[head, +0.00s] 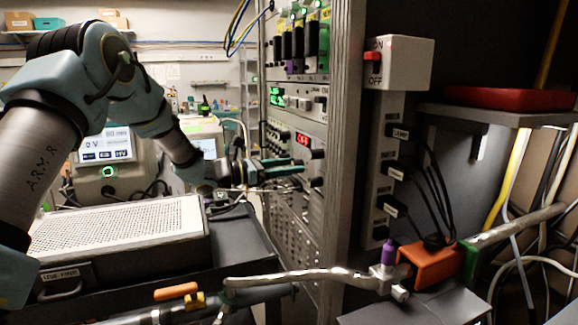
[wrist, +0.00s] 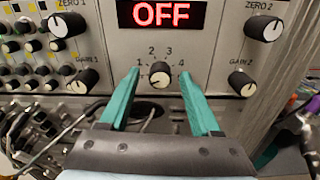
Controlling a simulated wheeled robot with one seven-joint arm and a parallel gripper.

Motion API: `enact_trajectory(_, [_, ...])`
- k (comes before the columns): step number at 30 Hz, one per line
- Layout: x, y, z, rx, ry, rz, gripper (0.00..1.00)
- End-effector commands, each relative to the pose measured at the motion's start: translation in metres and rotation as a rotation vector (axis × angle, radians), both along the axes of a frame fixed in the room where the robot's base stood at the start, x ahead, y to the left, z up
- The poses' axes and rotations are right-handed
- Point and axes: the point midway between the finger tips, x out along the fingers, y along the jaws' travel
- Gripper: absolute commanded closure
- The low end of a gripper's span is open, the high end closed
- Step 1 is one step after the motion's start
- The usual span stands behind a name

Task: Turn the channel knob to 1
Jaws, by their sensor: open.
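The channel knob (wrist: 160,75) is a small black-and-white dial on a light grey panel, with the numbers 1, 2, 3 and 4 arced around its top. Its pointer is too small to read surely. The red display (wrist: 162,14) above it reads OFF. My gripper (wrist: 159,73) is open, with one teal finger on each side of the knob in the wrist view. Contact with the knob does not show. In the head view my gripper (head: 300,168) reaches the rack panel below the small red display (head: 302,139); the channel knob is hidden there.
The metal rack post (head: 343,150) stands close to the right of my gripper. A perforated grey box (head: 120,228) lies below my arm.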

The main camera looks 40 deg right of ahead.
Motion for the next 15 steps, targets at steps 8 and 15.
enact_trajectory(8, [-0.0001, 0.0003, -0.0001, 0.000, 0.000, 0.000, 0.56])
enact_trajectory(15, [0.0000, 0.0004, -0.0001, 0.000, 0.000, -0.001, 0.83])
